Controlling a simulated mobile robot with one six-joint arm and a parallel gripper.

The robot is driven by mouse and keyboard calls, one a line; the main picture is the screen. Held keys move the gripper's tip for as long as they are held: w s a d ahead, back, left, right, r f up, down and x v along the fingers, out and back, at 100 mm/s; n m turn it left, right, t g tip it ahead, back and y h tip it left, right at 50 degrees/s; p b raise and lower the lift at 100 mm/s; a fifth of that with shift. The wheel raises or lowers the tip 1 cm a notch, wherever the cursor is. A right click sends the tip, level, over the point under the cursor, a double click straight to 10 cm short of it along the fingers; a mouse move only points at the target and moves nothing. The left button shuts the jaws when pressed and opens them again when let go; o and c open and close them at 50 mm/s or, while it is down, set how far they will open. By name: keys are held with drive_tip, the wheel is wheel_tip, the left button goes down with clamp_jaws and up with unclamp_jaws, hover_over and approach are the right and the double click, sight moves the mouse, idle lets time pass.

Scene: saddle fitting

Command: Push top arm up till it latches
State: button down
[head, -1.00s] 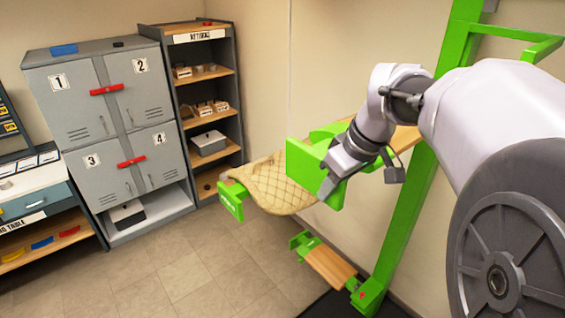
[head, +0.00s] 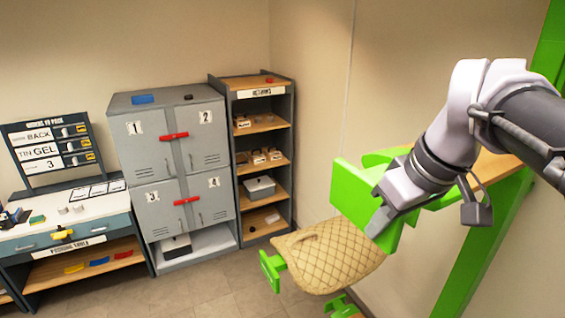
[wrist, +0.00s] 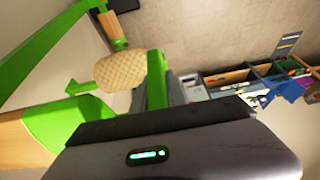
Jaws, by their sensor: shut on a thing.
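The top arm (head: 490,166) of the green stand has a wooden upper face and a broad green end plate (head: 352,192). My gripper (head: 382,218) is shut on the green end of this arm; its fingers partly hide the place of contact. In the wrist view the green arm (wrist: 65,120) runs beside my gripper body. A tan quilted pad (head: 330,258) lies below the top arm, apart from it, on a lower arm with a green end bracket (head: 271,270). The pad also shows in the wrist view (wrist: 120,68). I cannot see any latch.
The stand's green post (head: 500,235) rises at the right, near the wall. Grey lockers (head: 172,165), a shelf unit (head: 262,90) and a work table (head: 65,226) stand farther back at the left. The floor (head: 205,300) in front of the lockers is clear.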

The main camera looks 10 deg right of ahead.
drive_tip(key=shift+w+r, duration=0.1)
drive_tip(key=shift+r, duration=0.2)
drive_tip(key=c, duration=1.3)
unclamp_jaws()
